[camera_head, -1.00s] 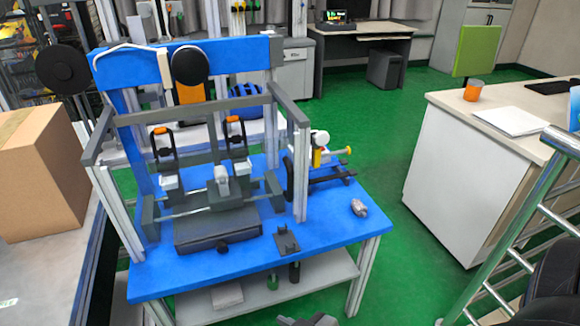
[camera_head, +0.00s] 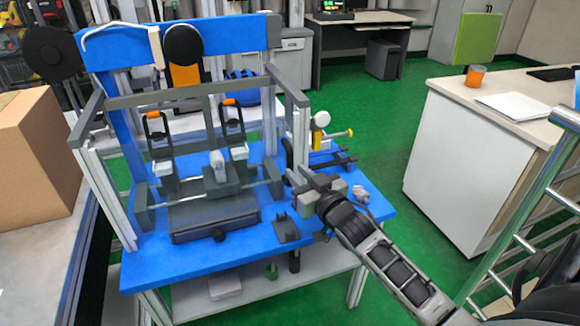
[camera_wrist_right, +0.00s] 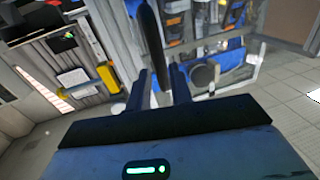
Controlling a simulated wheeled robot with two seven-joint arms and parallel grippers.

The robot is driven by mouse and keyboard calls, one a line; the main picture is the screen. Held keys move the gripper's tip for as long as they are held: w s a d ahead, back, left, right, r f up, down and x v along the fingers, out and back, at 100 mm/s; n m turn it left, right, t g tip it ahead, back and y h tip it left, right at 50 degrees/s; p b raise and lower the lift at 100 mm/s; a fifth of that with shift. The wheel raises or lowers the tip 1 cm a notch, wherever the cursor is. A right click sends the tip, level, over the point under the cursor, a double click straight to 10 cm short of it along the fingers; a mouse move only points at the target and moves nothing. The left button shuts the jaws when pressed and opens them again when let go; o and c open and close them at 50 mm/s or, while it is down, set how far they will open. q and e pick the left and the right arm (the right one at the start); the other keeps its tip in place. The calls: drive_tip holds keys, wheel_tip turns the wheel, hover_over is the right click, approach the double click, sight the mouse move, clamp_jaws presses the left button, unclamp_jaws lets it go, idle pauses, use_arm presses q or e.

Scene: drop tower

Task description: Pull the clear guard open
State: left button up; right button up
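The drop tower (camera_head: 178,44) stands on a blue bench, a blue upright frame with a grey rail cage in front. The clear guard's panel is hard to make out; a dark curved handle (camera_head: 288,154) shows at the cage's right front post. My right gripper (camera_head: 298,180) is beside that post, just below the handle. In the right wrist view its two dark fingers (camera_wrist_right: 160,88) stand apart, with a long black bar (camera_wrist_right: 150,35), apparently the handle, between or just beyond them. Contact cannot be told. My left gripper is not in view.
The blue bench top (camera_head: 262,245) holds a small dark bracket (camera_head: 286,228) and a grey metal piece (camera_head: 361,193) near my right gripper. A yellow-handled device (camera_head: 325,140) stands right of the cage. A cardboard box (camera_head: 35,150) is at left, a white counter (camera_head: 465,150) at right.

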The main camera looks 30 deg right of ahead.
sight(292, 168)
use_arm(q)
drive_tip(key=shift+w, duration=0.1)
use_arm(e)
drive_tip(key=shift+w, duration=2.1)
